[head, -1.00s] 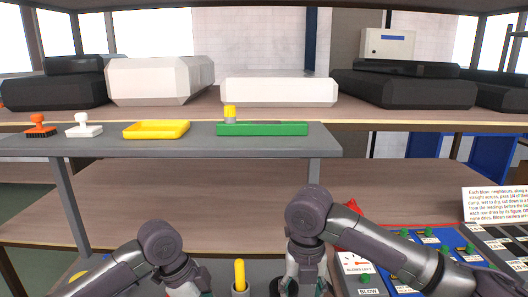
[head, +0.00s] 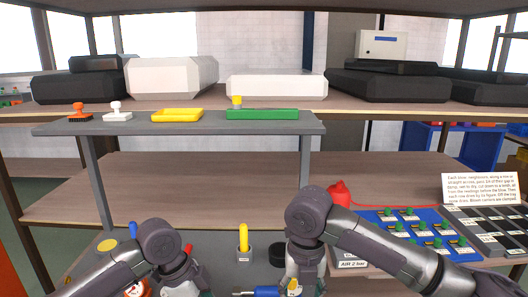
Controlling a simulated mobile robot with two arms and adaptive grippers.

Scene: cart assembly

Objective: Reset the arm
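My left arm (head: 160,243) comes in from the lower left, its elbow bent and its forearm pointing down. My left gripper is at or below the bottom edge, and its fingertips are not clearly visible. My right arm (head: 312,215) comes in from the lower right, also bent, with its wrist (head: 300,275) pointing down. The fingers of my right gripper are cut off by the bottom edge. A blue tool with a silver tip (head: 265,292) lies beside the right wrist; I cannot tell whether it is held.
A yellow stick in a grey holder (head: 243,242) stands between the arms. A blue panel with green knobs (head: 408,228), a red object (head: 340,194) and a text card (head: 483,189) are at the right. A grey raised shelf (head: 190,127) holds stamps, a yellow tray (head: 177,115) and a green block (head: 262,113).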

